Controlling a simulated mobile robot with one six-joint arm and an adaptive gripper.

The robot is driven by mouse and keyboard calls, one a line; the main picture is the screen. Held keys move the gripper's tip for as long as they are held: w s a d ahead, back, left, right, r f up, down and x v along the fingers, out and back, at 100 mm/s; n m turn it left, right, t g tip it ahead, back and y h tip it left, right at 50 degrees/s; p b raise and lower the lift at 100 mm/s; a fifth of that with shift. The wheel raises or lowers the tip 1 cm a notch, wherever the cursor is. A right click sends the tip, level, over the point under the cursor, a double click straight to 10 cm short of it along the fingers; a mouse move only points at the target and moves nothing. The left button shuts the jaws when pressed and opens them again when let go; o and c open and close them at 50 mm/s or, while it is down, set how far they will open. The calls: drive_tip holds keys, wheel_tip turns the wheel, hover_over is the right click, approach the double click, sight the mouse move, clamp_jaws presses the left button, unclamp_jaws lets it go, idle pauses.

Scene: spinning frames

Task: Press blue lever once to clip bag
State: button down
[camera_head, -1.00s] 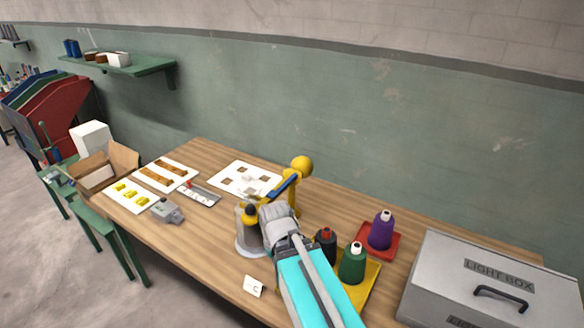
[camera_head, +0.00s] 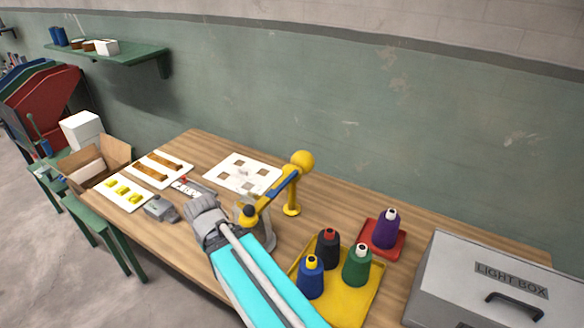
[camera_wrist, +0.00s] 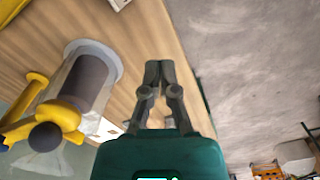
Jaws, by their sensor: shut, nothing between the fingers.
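The blue lever (camera_head: 284,185) is a slim bar on the yellow stand (camera_head: 292,206), which has a yellow ball on top. A yellow arm slopes down from the stand toward a grey cylinder on a round base (camera_head: 270,242), partly hidden by my arm. In the wrist view the yellow parts (camera_wrist: 58,112) and a dark cylinder (camera_wrist: 84,80) lie left of my gripper (camera_wrist: 158,66). A clear bag-like sheet (camera_wrist: 38,160) shows below them. My gripper is shut, empty and apart from the stand, near the table edge.
A yellow tray (camera_head: 366,300) with blue, black and green thread cones and a red tray (camera_head: 398,247) with a purple cone stand right. A grey light box (camera_head: 470,280) is far right. Patterned cards, a small grey device (camera_head: 161,208) and a cardboard box (camera_head: 105,160) are left.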

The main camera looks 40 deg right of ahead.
drive_tip(key=shift+w+d, duration=0.1)
drive_tip(key=shift+w, duration=0.05)
drive_tip(key=w+d+r+m+t+p, duration=0.1)
drive_tip(key=w+d+r, duration=0.1)
drive_tip(key=w+d, duration=0.2)
drive_tip(key=w+d+r+m+t+y+p, duration=0.1)
drive_tip(key=w+d+r+m+p, duration=0.1)
drive_tip(key=w+d, duration=0.3)
drive_tip(key=w+d+r+m+t+y+p, duration=0.1)
drive_tip(key=w+d, duration=0.3)
drive_tip(key=d, duration=0.5)
drive_tip(key=shift+w+r+m+t+p, duration=0.2)
drive_tip(key=shift+r+m+t+p, duration=0.4)
drive_tip(key=shift+r, duration=0.25)
drive_tip(key=w+d+r+m+t+p, duration=0.1)
drive_tip(key=d+r, duration=0.1)
drive_tip(key=d, duration=0.6)
drive_tip(key=w+d+r+m+t+p, duration=0.1)
drive_tip(key=d+r+m+t, duration=0.1)
drive_tip(key=d, duration=0.6)
drive_tip(key=w+d+r+m+t+h+p, duration=0.1)
drive_tip(key=d+r+m+p, duration=0.1)
drive_tip(key=d, duration=0.7)
drive_tip(key=shift+r, duration=0.75)
drive_tip(key=shift+f, duration=0.2)
